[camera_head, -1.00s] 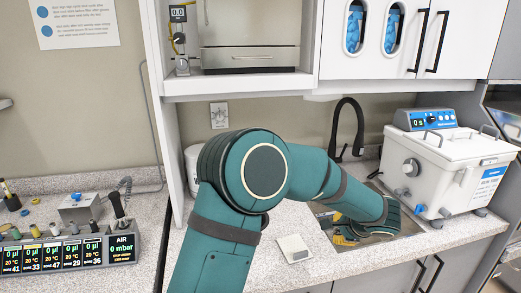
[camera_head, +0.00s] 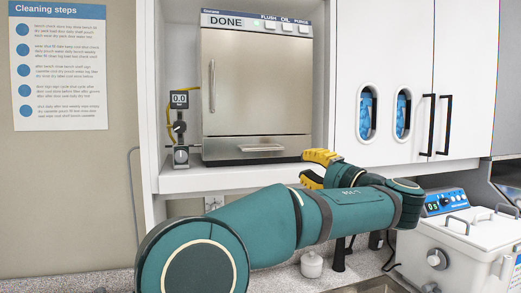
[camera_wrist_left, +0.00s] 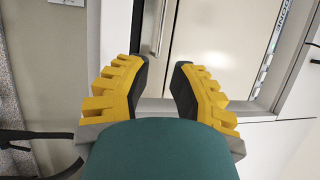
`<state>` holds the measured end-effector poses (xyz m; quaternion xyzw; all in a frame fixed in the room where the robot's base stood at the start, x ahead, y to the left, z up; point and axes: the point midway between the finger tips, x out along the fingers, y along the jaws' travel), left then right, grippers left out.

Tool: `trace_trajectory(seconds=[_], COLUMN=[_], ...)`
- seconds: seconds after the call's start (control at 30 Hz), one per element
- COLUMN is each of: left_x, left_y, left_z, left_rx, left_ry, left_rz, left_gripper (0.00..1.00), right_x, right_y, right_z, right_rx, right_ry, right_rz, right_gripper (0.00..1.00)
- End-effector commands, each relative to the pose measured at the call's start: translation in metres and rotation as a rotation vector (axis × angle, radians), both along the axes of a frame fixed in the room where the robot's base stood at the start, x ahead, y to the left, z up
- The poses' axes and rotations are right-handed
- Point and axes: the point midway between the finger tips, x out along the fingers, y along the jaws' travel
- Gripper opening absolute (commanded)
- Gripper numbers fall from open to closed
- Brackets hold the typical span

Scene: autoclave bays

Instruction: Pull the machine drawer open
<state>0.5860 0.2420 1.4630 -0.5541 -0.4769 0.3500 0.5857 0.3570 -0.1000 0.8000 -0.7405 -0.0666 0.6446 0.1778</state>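The machine (camera_head: 256,82) is a steel-fronted box with a "DONE" display, standing on a shelf in the head view. Its drawer (camera_head: 230,153) is the low front panel with a horizontal handle (camera_head: 261,148), and it looks shut. My left gripper (camera_head: 314,169) has yellow fingers and is just right of the machine's lower corner, apart from the handle. In the left wrist view the gripper (camera_wrist_left: 160,68) is open and empty. The drawer handle (camera_wrist_left: 162,28) shows beyond the gap between its fingers, in a turned picture. My right gripper is out of view.
A gauge stand (camera_head: 180,130) with a yellow cable is left of the machine. White cupboard doors (camera_head: 385,60) with black handles are to the right. A white bath unit (camera_head: 450,250) stands on the counter below. Space in front of the drawer is clear.

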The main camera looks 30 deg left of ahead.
Motion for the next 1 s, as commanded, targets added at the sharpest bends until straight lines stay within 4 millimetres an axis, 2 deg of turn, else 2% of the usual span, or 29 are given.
trace_trajectory(seconds=[0.13, 0.27, 0.73, 1.0], left_x=[0.001, 0.006, 0.033, 0.04], left_y=[0.007, 0.025, 0.107, 0.128], left_z=[0.003, 0.006, 0.021, 0.025], left_rx=[0.001, 0.002, 0.001, 0.002], left_ry=[-0.004, -0.004, -0.002, -0.003], left_rz=[0.004, 0.006, 0.005, 0.002], left_gripper=[0.22, 0.22, 0.22, 0.22], right_x=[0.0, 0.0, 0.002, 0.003], right_y=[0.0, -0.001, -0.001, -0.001], right_z=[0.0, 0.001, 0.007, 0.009], right_rx=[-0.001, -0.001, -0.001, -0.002], right_ry=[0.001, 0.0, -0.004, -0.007], right_rz=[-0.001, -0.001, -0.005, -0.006], right_gripper=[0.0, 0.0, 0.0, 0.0])
